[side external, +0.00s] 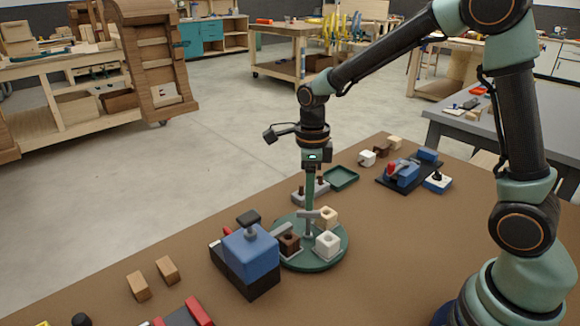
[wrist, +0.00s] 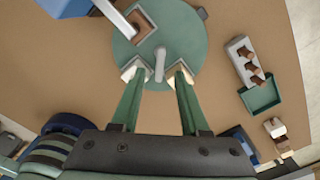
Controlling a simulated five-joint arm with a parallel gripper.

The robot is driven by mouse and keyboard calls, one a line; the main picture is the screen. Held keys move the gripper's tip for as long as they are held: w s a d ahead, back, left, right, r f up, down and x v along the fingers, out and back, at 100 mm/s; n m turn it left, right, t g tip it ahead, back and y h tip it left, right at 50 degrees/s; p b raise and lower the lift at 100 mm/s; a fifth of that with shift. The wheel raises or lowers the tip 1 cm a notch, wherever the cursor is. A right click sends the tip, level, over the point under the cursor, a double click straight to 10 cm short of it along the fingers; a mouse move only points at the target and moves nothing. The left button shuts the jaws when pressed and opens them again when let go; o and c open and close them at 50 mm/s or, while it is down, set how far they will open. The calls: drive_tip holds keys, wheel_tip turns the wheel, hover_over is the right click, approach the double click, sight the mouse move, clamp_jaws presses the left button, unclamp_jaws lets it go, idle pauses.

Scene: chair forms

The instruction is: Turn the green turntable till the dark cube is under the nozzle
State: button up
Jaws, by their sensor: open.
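The green turntable (side external: 318,262) stands mid-table; it also shows in the wrist view (wrist: 190,30). On it are the dark cube (side external: 289,242), a white cube (side external: 328,243), a cream cube (side external: 328,215) and a grey upright handle (side external: 308,226). The dark cube (wrist: 149,40) sits in a grey holder on the side toward the blue machine (side external: 250,250). The machine's grey arm (wrist: 115,18) reaches to the dark cube's edge; I cannot tell whether its nozzle is directly above. My gripper (wrist: 157,78) is open, its fingers either side of the handle (wrist: 160,62), near the two light cubes.
A green tray (side external: 341,178) and a grey block with brown pegs (side external: 311,190) lie behind the turntable. A blue device on a dark base (side external: 405,172) is at back right. Wooden blocks (side external: 138,287) lie front left. The table right of the turntable is clear.

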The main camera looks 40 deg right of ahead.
wheel_tip(320, 180, up, 8)
drive_tip(key=shift+r, duration=0.25)
drive_tip(key=s+d+r+n+t, duration=0.1)
drive_tip(key=s+n, duration=0.4)
drive_tip(key=n, duration=0.8)
drive_tip(key=s+d+r+n+t, duration=0.1)
drive_tip(key=s+r+n+t, duration=0.2)
drive_tip(key=n, duration=1.1)
drive_tip(key=s+t, duration=0.1)
drive_tip(key=s, duration=0.2)
drive_tip(key=shift+s+t, duration=0.25)
drive_tip(key=shift+t, duration=0.05)
